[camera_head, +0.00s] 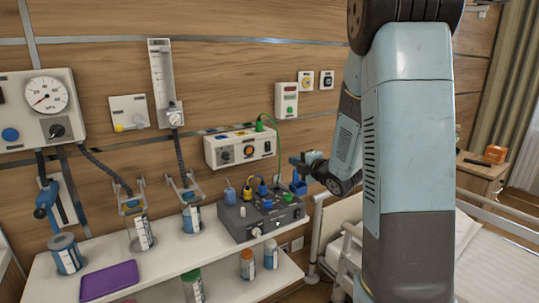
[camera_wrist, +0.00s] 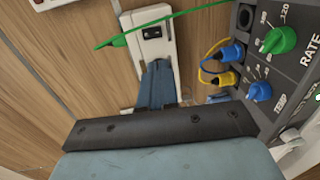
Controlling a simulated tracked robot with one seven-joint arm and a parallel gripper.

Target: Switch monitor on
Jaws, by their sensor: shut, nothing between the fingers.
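A dark grey console (camera_head: 262,228) with several knobs and coloured plugs stands on the white shelf. It also shows in the wrist view (camera_wrist: 288,78), with a green and a blue knob and the words RATE and TEMP. My gripper (camera_head: 299,172) is at the console's right end, above its top. In the wrist view its blue fingers (camera_wrist: 157,76) are shut and empty, in front of a white fitting with a black rocker-like part (camera_wrist: 152,33). I cannot tell whether they touch it. No lit screen shows on the console. I cannot tell which unit is the monitor.
A white wall unit (camera_head: 240,149) with a green plug hangs behind the console. Several jars (camera_head: 66,254) and a purple pad (camera_head: 109,280) are left on the shelf. A bed rail (camera_head: 318,235) stands close right.

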